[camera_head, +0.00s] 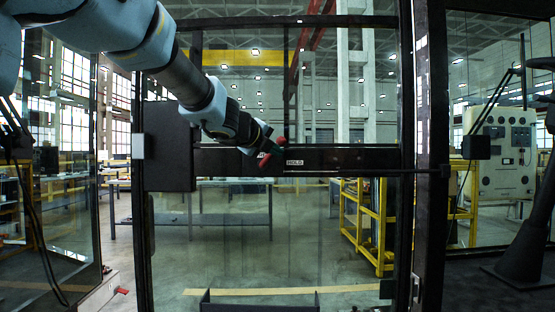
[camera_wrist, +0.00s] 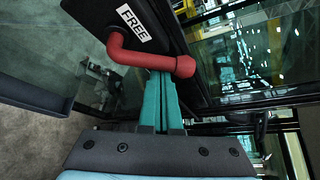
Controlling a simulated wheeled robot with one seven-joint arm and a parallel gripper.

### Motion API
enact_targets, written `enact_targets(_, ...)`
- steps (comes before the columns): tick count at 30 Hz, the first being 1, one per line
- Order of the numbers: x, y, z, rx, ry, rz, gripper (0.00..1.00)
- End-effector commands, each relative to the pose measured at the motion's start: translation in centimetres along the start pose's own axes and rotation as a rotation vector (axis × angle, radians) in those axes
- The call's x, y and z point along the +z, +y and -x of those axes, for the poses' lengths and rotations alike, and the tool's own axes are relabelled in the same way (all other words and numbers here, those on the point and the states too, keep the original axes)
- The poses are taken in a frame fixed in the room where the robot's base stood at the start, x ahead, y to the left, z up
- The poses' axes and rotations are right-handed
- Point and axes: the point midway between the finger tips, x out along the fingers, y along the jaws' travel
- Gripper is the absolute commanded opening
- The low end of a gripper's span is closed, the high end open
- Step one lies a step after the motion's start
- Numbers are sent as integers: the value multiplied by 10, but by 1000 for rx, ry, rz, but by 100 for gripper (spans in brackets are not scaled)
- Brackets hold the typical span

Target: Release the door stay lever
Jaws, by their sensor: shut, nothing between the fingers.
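The red door stay lever (camera_wrist: 150,57) is bent, with a rounded knob end, and sits on a dark plate (camera_wrist: 88,12) beside a white FREE label (camera_wrist: 132,23) in the wrist view. In the head view the lever (camera_head: 279,143) shows small at the dark crossbar of the glazed door, near a HOLD label (camera_head: 294,162). My gripper (camera_wrist: 161,78) is shut and empty, its teal fingers together. The fingertips reach the lever's bar, which hides their ends; I cannot tell whether they touch. In the head view my gripper (camera_head: 266,148) is partly hidden at the lever.
The dark door frame (camera_head: 407,120) and crossbar (camera_head: 350,160) surround the glass. A dark box (camera_head: 168,160) is on the door's left side. Beyond the glass are a yellow rack (camera_head: 375,225), benches (camera_head: 232,217) and a grey control cabinet (camera_head: 503,150).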

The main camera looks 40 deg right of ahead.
Motion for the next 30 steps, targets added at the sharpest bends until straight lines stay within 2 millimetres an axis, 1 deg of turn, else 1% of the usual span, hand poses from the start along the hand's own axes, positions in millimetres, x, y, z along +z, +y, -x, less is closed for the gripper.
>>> enact_targets(1,2,5,0,-17,-5,30,0)
enact_targets(12,17,6,9,-177,-5,300,0)
enact_targets(18,24,6,14,-245,-4,415,0)
enact_targets(24,28,6,16,-289,-4,488,0)
enact_targets(30,31,5,18,-309,-3,522,0)
